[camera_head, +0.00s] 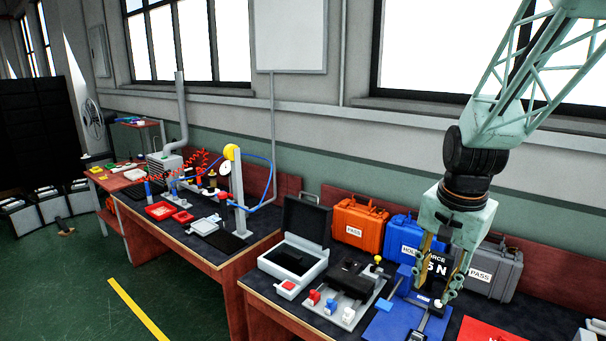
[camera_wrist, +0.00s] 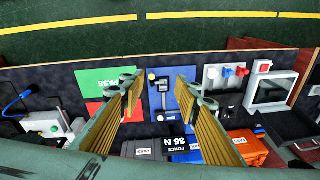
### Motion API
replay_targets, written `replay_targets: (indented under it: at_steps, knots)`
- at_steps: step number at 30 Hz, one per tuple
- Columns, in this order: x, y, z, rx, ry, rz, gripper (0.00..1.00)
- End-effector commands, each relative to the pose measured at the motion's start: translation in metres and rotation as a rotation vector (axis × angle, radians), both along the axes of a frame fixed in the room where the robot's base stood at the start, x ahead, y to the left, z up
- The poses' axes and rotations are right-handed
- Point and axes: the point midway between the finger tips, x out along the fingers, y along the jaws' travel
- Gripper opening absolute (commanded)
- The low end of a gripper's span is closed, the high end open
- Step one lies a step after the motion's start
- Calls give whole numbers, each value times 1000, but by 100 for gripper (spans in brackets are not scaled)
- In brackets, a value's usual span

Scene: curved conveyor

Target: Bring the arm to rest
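My gripper (camera_head: 434,284) hangs pointing down over the right-hand bench, above a blue fixture plate (camera_head: 392,318). Its two ribbed yellowish fingers are spread apart. The wrist view shows my gripper (camera_wrist: 160,88) open, with nothing between the fingers. Behind them, on the blue plate (camera_wrist: 186,103), lies a dark bar-shaped device. A gap shows between the fingers and the bench items in the wrist view; the exact height is hard to tell. A black sign reading FORCE and 35 N (camera_wrist: 178,146) stands near the plate, and my fingers partly cover it in the head view.
An orange PASS case (camera_head: 357,228), a blue HOLD case (camera_head: 402,236) and a grey PASS case (camera_head: 492,273) line the back of the bench. An open grey case (camera_head: 293,262) and a switch panel (camera_head: 345,316) stand left. Green and red PASS-side mats (camera_wrist: 104,80) lie beside the plate.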

Motion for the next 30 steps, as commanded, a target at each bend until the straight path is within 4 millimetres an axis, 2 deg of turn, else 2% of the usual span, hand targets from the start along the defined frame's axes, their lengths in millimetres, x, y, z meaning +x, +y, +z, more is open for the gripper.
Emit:
replay_targets:
  at_steps: [15, 30]
  knots:
    - [-62, 29, 50, -33, -43, 189, 30]
    - [-128, 53, 84, -68, -82, 369, 30]
